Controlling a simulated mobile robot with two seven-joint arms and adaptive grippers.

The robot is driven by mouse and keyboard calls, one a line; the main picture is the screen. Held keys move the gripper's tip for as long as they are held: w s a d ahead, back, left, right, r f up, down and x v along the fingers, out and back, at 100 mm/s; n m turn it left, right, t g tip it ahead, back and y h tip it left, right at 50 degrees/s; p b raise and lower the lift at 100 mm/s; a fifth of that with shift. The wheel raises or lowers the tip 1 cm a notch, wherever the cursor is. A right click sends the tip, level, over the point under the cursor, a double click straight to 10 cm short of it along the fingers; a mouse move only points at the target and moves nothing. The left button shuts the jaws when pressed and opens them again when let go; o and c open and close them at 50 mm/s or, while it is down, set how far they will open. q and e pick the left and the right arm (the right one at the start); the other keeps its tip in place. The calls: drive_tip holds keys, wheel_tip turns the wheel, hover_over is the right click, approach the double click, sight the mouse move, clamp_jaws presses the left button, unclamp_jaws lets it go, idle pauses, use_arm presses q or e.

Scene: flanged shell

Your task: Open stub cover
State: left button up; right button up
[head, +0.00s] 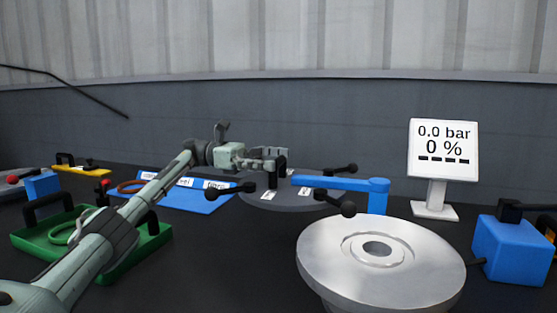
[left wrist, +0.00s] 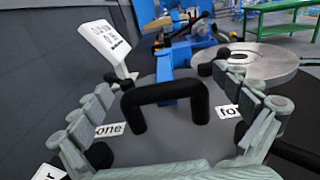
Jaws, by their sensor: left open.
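The stub cover (head: 262,199) is a dark grey round plate in the middle of the head view, with white labels and black knobbed clamp levers around its rim. In the left wrist view the cover (left wrist: 150,142) carries a black U-shaped handle (left wrist: 165,93), and labels reading "one" and what looks like "fo". My left gripper (head: 281,157) is over the cover at its handle. In the left wrist view my open left gripper (left wrist: 159,76) has a finger on each side of the handle, apart from it. My right gripper is out of view.
A blue swing arm (head: 340,183) stands at the cover's right. A silver flanged disc (head: 380,282) is in front right. A display (head: 443,150) reads 0.0 bar, 0 %. A green tray (head: 40,238), blue panel (head: 205,206) and blue block (head: 510,250) stand around.

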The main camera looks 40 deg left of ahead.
use_arm(q)
hover_over(249, 180)
drive_tip(key=w, duration=0.1)
drive_tip(key=shift+d, duration=0.4)
drive_tip(key=shift+s+a, duration=0.3)
drive_tip(key=shift+a, duration=0.2)
